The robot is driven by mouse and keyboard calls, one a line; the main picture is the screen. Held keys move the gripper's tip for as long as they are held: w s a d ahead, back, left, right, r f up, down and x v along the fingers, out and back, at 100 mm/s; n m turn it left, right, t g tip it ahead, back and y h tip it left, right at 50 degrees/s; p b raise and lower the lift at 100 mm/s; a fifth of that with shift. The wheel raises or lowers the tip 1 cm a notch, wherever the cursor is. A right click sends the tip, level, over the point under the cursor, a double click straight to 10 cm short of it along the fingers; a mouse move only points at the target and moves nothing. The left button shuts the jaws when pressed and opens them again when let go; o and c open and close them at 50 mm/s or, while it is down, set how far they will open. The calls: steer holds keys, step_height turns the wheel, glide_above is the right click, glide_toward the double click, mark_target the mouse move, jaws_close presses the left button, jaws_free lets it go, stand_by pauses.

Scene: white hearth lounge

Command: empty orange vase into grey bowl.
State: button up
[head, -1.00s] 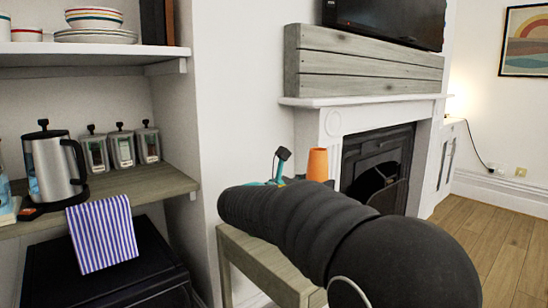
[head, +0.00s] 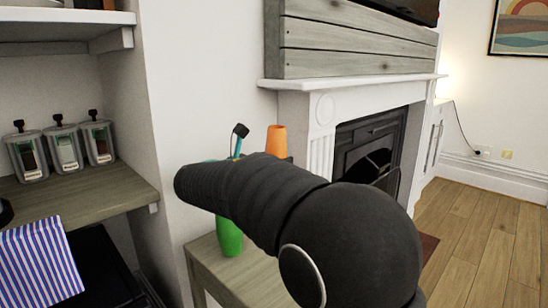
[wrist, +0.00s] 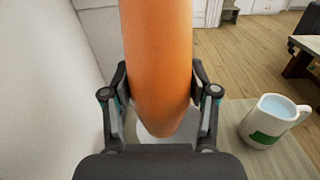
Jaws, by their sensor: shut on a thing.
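The orange vase (wrist: 157,60) is between the two dark fingers of my gripper (wrist: 160,98), which is shut on it. Its top also shows in the head view (head: 276,140), above and behind my dark arm, which hides the rest. The vase's inside is not visible. In the wrist view, a pale rounded shape (wrist: 154,130) shows behind the vase's lower end. It is mostly hidden, and I cannot tell whether it is the grey bowl. No bowl shows clearly in either view.
A white mug (wrist: 272,121) with a green patch and bluish contents stands right of the vase. A green object (head: 229,236) stands on the wooden table (head: 212,262) under my arm. The wall and fireplace (head: 368,150) are close behind. Open floor (head: 480,240) lies right.

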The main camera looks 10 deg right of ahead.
steer(key=shift+a+f, duration=0.3)
steer(key=shift+a, duration=0.4)
steer(key=shift+s+a+f+m+g+y, duration=0.1)
steer(key=shift+a+f+m+g+y, duration=0.25)
steer(key=shift+y, duration=0.25)
steer(key=s+a+f+m+g+y, duration=0.2)
steer(key=f+m+y, duration=0.3)
steer(key=y, duration=0.8)
steer(key=shift+a+f+g+p, duration=0.35)
steer(key=shift+a+g, duration=0.25)
steer(key=shift+g, duration=0.25)
stand_by(1.7)
steer(key=shift+d, duration=0.1)
stand_by(0.3)
